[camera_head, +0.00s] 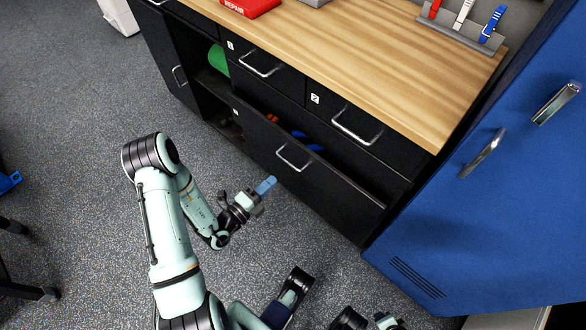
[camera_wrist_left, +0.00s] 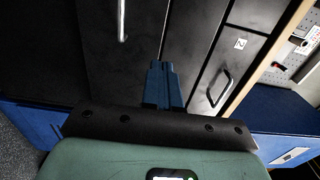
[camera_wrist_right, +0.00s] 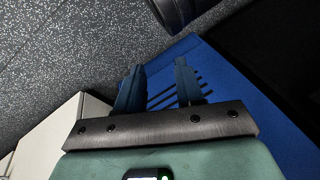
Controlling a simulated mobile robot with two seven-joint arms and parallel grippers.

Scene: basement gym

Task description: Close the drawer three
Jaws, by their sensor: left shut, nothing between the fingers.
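The wide lower drawer (camera_head: 325,180) of the black cabinet, which I take for drawer three, is partly open. Its front stands out below drawers 1 and 2, and blue and orange items show inside. Its metal handle (camera_head: 293,157) faces me; a handle (camera_wrist_left: 122,20) also shows in the left wrist view. My left gripper (camera_head: 267,184) is shut and empty, in front of and below that handle. Its fingers (camera_wrist_left: 160,68) are together in the left wrist view, pointing at the black fronts. I cannot tell if they touch. My right gripper (camera_wrist_right: 158,68) is open and empty, away from the drawer.
Drawer 1 (camera_head: 265,80) and drawer 2 (camera_head: 350,135) look shut under the wooden worktop (camera_head: 400,80). A blue cabinet (camera_head: 500,200) stands at the right. A green object (camera_head: 217,60) sits in an open compartment. Grey floor (camera_head: 75,110) is free at the left.

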